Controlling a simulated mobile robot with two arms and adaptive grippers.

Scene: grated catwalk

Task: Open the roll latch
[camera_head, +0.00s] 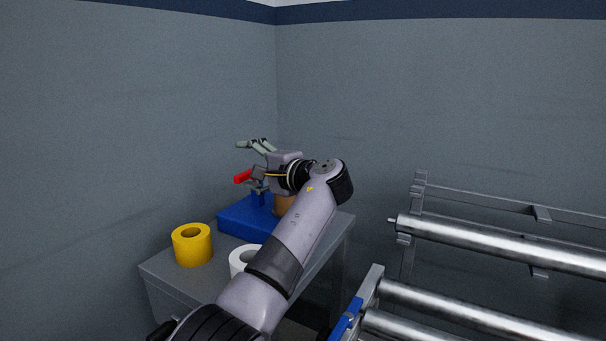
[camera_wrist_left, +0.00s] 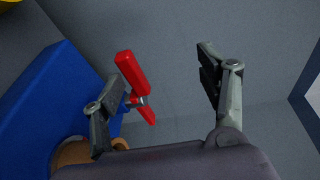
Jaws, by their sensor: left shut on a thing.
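The red latch handle (camera_head: 242,177) shows at the left gripper's fingers, above a blue base (camera_head: 237,218). In the left wrist view the red handle (camera_wrist_left: 133,75) is tilted, with a small metal joint at its lower part. A brown roll (camera_head: 284,205) stands at the blue base, partly hidden by my arm. My right gripper is out of view.
A yellow roll (camera_head: 192,248) and a white roll (camera_head: 240,260), partly covered by my arm, stand on the grey cabinet (camera_head: 160,270). Metal rollers (camera_head: 500,243) on a frame fill the lower right. Grey walls close off the corner behind.

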